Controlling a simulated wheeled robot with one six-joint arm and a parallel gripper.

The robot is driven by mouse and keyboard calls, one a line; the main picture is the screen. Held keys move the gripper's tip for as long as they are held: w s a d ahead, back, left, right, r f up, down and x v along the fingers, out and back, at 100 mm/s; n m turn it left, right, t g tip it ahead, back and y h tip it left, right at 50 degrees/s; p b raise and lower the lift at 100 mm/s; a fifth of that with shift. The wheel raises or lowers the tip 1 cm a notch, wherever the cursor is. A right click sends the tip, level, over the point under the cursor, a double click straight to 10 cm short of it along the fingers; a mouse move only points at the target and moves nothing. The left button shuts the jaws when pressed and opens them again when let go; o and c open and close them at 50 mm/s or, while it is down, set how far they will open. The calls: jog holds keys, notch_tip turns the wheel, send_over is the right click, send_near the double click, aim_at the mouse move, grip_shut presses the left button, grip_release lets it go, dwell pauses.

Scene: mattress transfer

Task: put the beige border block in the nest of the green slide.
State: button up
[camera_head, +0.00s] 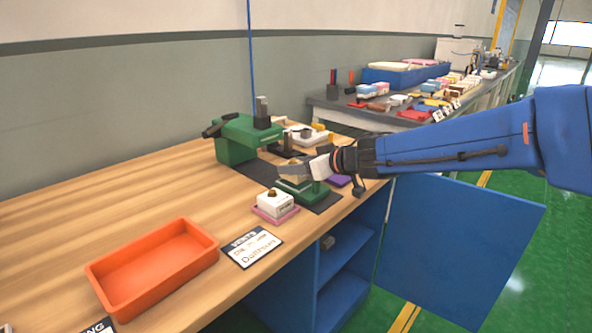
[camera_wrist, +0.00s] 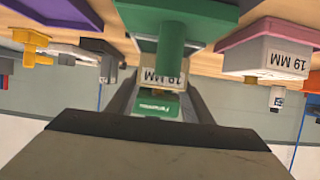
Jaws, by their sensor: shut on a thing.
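My gripper (camera_head: 303,169) is shut on a small block, low over the front of the green slide (camera_head: 302,190). In the wrist view the block (camera_wrist: 152,75) sits between my two fingers (camera_wrist: 160,98), with a pale label reading 19 MM. A green upright of the slide (camera_wrist: 182,22) partly covers it. In the head view my fingers hide most of the block.
A white block (camera_head: 275,200) labelled 19 MM stands on a pink base (camera_head: 265,216), left of the slide. A purple plate (camera_head: 341,181) lies to the right. The green machine (camera_head: 236,142) stands behind. An orange tray (camera_head: 210,256) and label card (camera_head: 252,247) are at the left front.

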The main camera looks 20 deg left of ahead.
jog(key=shift+f, duration=0.65)
jog(key=shift+f, duration=0.1)
jog(key=o, duration=1.1)
jog(key=v, duration=1.2)
jog(key=shift+s, duration=0.1)
